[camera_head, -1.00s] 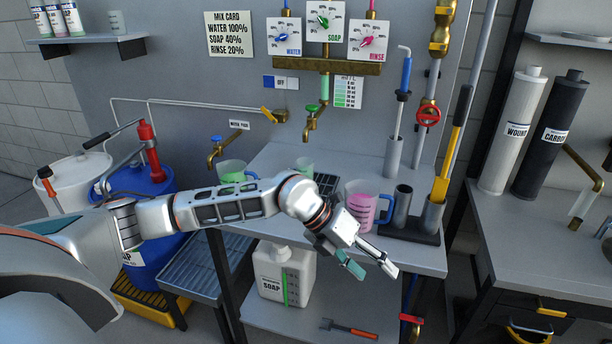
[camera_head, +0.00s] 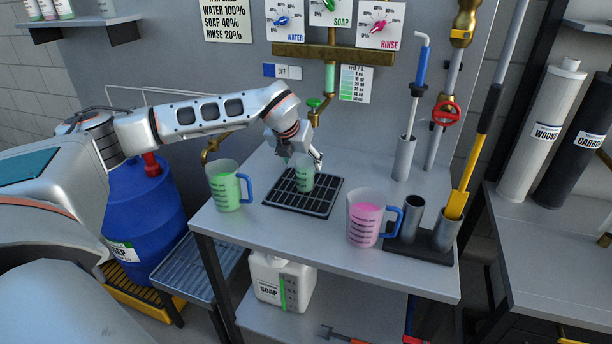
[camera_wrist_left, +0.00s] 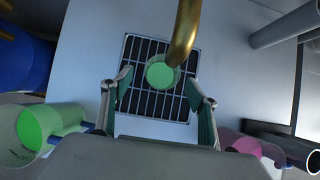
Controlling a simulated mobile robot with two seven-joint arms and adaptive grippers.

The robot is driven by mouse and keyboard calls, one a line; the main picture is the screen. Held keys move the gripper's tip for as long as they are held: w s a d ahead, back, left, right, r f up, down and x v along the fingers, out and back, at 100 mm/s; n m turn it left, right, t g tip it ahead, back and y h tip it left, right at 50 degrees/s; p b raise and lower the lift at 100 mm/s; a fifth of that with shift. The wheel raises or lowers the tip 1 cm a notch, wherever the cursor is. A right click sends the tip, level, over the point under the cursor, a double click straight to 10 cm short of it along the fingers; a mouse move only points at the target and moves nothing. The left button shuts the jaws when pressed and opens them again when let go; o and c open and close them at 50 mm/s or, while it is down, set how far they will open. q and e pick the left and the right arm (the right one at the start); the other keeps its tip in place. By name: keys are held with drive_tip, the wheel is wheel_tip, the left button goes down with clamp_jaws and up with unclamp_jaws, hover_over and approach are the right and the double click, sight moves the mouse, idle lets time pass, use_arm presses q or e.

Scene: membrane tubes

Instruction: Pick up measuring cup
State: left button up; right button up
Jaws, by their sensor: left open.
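A small clear measuring cup (camera_head: 304,180) with green liquid stands upright on the black drain grate (camera_head: 276,205) under the brass tap. In the left wrist view the cup (camera_wrist_left: 160,74) shows from above, centred just ahead of and between my fingertips. My left gripper (camera_head: 308,160) is at the cup's upper part in the head view, partly covering it. In the wrist view its two fingers (camera_wrist_left: 160,80) are spread wide, with a gap on each side of the cup. I cannot tell whether a finger touches it. My right gripper is not in view.
A larger jug of green liquid (camera_head: 226,190) stands left of the grate, and a jug of pink liquid (camera_head: 364,220) stands right. The brass spout (camera_wrist_left: 186,30) hangs close over the cup. A tube holder (camera_head: 418,245) stands at the right. The bench front is clear.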

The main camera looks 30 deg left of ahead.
sight(305, 175)
use_arm(q)
drive_tip(key=shift+x, duration=2.65)
drive_tip(key=shift+s+d+f, duration=0.1)
drive_tip(key=shift+d, duration=0.1)
drive_tip(key=c, duration=1.3)
drive_tip(key=shift+c, duration=0.6)
